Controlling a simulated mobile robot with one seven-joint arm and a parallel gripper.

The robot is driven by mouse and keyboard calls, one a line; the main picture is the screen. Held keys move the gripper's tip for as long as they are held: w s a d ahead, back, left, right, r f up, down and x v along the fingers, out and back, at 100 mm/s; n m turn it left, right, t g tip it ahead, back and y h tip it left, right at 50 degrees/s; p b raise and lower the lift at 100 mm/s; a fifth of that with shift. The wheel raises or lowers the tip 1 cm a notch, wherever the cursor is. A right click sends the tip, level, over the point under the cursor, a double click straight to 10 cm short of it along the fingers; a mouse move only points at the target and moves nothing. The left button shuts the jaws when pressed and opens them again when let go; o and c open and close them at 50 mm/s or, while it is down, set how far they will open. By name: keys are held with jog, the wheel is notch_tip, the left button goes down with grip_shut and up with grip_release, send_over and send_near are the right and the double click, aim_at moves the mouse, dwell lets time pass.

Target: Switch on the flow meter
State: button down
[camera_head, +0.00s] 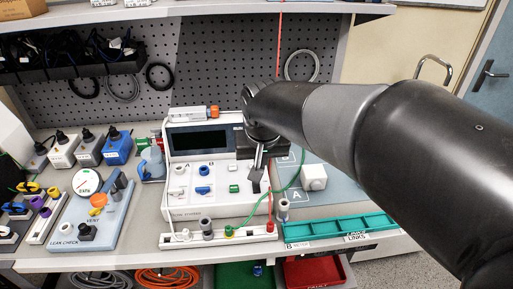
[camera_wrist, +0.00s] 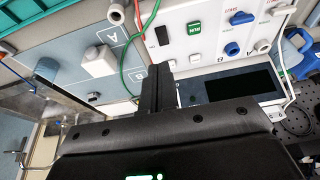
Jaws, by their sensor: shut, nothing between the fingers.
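A white bench device with a dark, blank screen (camera_head: 200,139) stands mid-bench; I take it as the flow meter, its lettering being too small to read surely. Its front has white and blue knobs and a green button (camera_head: 233,188). The wrist view shows the same green button (camera_wrist: 194,28) and a small black switch-like part (camera_wrist: 162,36) beside it. My gripper (camera_head: 257,187) is shut and empty, pointing down over the device's right side. In the wrist view my fingertips (camera_wrist: 159,68) lie just short of the black part; contact cannot be told. My arm hides the device's upper right corner.
A white strip with sockets (camera_head: 218,236) lies in front, with green and red cables near my gripper. A white block (camera_head: 314,177) sits on the blue-grey panel at right. A teal tray (camera_head: 338,229) is at front right. A leak-check panel (camera_head: 93,213) is at left.

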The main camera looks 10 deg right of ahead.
aim_at(256, 187)
jog(key=shift+s+r, duration=0.15)
jog(key=shift+r, duration=0.15)
jog(key=shift+w+a+r, duration=0.1)
jog(key=shift+w+a, duration=0.1)
jog(key=shift+w, duration=0.5)
jog(key=x, duration=1.4)
jog(key=shift+w, duration=0.25)
